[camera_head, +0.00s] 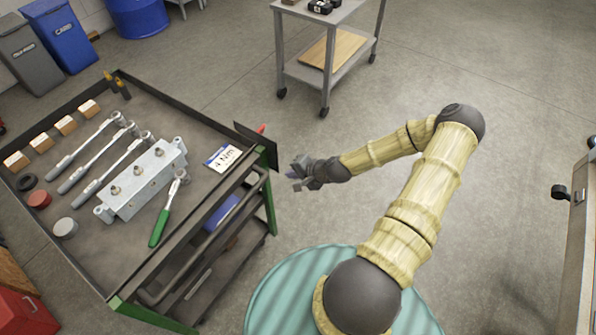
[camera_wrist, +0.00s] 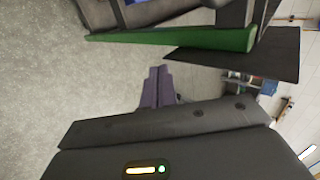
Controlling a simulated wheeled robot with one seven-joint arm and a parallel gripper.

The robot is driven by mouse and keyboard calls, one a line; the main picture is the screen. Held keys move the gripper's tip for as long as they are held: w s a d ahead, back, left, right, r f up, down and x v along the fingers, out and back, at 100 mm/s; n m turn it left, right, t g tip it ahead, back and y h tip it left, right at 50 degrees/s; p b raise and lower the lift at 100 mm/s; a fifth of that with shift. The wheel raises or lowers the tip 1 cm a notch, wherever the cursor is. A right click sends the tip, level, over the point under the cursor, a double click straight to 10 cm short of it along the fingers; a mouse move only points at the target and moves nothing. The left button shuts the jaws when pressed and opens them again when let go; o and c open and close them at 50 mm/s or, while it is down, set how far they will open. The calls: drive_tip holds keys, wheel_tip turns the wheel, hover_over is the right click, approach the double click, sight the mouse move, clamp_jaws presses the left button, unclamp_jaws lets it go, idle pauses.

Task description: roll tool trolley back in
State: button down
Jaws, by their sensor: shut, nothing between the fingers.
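A dark tool trolley or bench (camera_head: 215,122) with green corner posts stands at the left in the head view, wrenches and a metal block on its top. Its open shelves face my side. A green post (camera_wrist: 200,38) and a dark flat panel (camera_wrist: 255,62) of it show in the wrist view. A grey wheeled cart (camera_head: 305,72) stands apart at the back. Which one the task means I cannot tell for sure. My gripper (camera_head: 294,178) is shut and empty, just right of the green post and apart from it. Its fingers also show in the wrist view (camera_wrist: 157,88).
A blue bin (camera_head: 60,35), a grey bin (camera_head: 28,52) and a blue drum (camera_head: 138,15) stand at the back left. A red box (camera_head: 25,312) is at lower left. A cabinet with a black handle (camera_head: 560,191) stands at the right edge. The concrete floor between is clear.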

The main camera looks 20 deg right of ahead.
drive_tip(key=w+a+f+p, duration=0.1)
drive_tip(key=w+a+f, duration=0.2)
drive_tip(key=w, duration=0.3)
drive_tip(key=shift+a+f, duration=0.2)
drive_tip(key=shift+a, duration=0.3)
drive_tip(key=shift+w, duration=0.15)
